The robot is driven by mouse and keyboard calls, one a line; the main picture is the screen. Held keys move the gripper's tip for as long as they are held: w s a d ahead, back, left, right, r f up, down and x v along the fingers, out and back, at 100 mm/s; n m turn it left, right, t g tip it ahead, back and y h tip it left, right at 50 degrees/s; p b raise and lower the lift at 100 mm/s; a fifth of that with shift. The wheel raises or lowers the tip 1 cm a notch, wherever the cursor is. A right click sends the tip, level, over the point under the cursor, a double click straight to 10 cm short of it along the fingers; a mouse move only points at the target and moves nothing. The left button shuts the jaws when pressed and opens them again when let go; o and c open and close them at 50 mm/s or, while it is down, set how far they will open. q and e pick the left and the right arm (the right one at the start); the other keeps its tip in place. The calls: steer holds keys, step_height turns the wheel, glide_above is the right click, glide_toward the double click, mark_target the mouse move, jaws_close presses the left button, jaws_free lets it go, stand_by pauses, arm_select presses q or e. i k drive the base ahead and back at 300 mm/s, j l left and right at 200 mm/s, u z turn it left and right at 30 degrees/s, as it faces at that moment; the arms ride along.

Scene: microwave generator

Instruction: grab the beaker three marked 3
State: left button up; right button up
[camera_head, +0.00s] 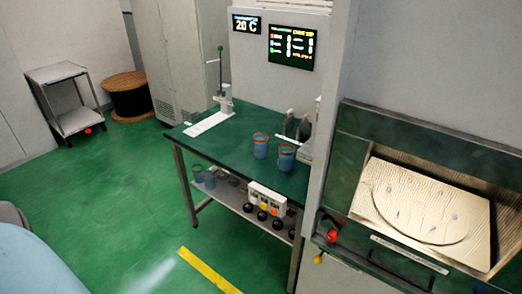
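Two blue beakers with reddish rims stand upright on the green-topped table, the left one (260,149) slightly farther back than the right one (286,160). On the table's lower shelf (228,195), two more blue containers, a left one (197,174) and a right one (210,181), stand near the left end and look like beakers. The marks are too small to read, so I cannot tell which is number 3. Neither of my grippers is in view.
The green tabletop (215,143) holds a white stand with a lever (224,100) at its back left. A device with knobs (265,199) sits on the lower shelf. A large open chamber (425,205) stands right. A cart (70,100) and spool (129,95) stand far left. Green floor is clear before the table.

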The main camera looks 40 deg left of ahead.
mark_target(286, 158)
steer(key=j+z, duration=0.15)
steer(key=j, duration=0.95)
steer(key=j+z, duration=0.15)
steer(key=j, duration=0.4)
steer(key=j+z, duration=0.2)
steer(key=j, duration=0.4)
steer(key=j+z, duration=0.15)
steer(key=j, duration=0.4)
steer(key=k+j+z, duration=0.2)
steer(key=j, duration=0.35)
steer(key=j+z, duration=0.15)
steer(key=j, duration=0.4)
steer(key=k+j+z, duration=0.2)
steer(key=j, duration=0.35)
steer(key=k+j+z, duration=0.15)
steer(key=j, duration=0.4)
steer(key=k+j+z, duration=0.15)
steer(key=j, duration=0.3)
steer(key=k+j+z, duration=0.1)
steer(key=j, duration=0.25)
steer(key=k+j+z, duration=0.15)
steer(key=j, duration=0.2)
steer(key=k+j+z, duration=0.1)
steer(key=j, duration=0.25)
steer(key=k+j, duration=0.1)
steer(key=j, duration=0.25)
steer(key=j+z, duration=0.1)
steer(key=j, duration=0.25)
steer(key=k+j, duration=0.15)
steer(key=j, duration=0.15)
